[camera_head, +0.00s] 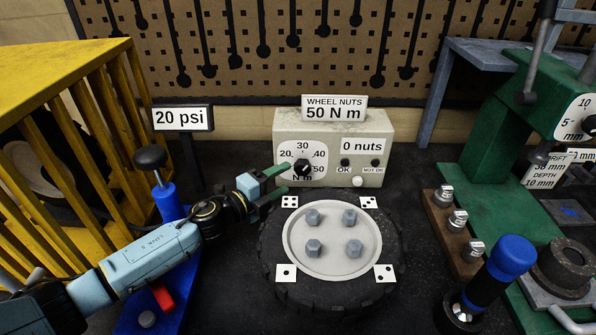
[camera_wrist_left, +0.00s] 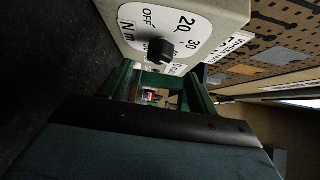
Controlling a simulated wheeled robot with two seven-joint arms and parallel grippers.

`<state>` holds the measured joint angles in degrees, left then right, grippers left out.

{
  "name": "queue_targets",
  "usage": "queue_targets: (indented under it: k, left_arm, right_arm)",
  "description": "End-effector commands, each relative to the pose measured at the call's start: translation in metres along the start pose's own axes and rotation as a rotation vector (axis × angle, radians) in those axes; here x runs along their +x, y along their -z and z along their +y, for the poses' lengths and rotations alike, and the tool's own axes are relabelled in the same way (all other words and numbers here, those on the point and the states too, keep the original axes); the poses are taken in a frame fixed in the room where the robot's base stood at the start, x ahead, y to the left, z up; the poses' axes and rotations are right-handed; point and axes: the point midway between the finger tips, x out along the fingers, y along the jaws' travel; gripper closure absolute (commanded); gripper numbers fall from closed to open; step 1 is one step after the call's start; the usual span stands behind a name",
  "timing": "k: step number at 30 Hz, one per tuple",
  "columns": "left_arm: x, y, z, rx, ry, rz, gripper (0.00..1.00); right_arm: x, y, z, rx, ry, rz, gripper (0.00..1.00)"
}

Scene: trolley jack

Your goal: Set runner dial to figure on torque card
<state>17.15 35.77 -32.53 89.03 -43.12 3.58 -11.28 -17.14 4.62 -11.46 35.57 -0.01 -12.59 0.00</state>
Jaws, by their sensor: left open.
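The runner box (camera_head: 330,124) is beige and has a round white dial plate with a black knob (camera_head: 302,169). The plate reads 20, 30, 40, 50 and N m; the wrist view also shows OFF beside the knob (camera_wrist_left: 160,50). I cannot tell which figure the knob points to. The torque card (camera_head: 334,108) on top reads WHEEL NUTS 50 N m. My left gripper (camera_head: 281,180) is open, its green fingers just left of the knob and apart from each other. In the left wrist view the fingers (camera_wrist_left: 160,88) have no object between them. My right gripper is out of view.
A wheel (camera_head: 290,240) with several hex nuts lies in front of the box. A blue-and-black handled tool (camera_head: 500,270) stands at right, near a block with metal knobs (camera_head: 432,215). A yellow cage (camera_head: 85,100) is left, a green press (camera_head: 490,150) right. The box display (camera_head: 365,146) reads 0 nuts.

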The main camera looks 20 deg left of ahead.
Motion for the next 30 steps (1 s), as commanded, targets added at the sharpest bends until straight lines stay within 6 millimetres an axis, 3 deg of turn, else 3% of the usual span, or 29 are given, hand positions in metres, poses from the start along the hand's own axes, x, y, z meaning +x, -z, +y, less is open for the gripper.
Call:
queue_targets:
  k: [3, 9, 23, 30]
  left_arm:
    - [0.025, 0.000, -0.001, -0.002, 0.003, 0.000, 0.40]
    - [0.052, 0.000, 0.000, -0.002, 0.001, 0.000, 0.40]
    - [0.062, 0.000, 0.000, -0.001, 0.000, 0.000, 0.40]
    - [0.062, 0.000, 0.000, -0.001, 0.000, 0.000, 0.71]
  right_arm:
    - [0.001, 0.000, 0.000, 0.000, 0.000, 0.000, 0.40]
    - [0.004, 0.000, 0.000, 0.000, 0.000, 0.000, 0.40]
    - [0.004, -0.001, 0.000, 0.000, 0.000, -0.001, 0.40]
    - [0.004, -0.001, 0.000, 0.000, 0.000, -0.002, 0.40]
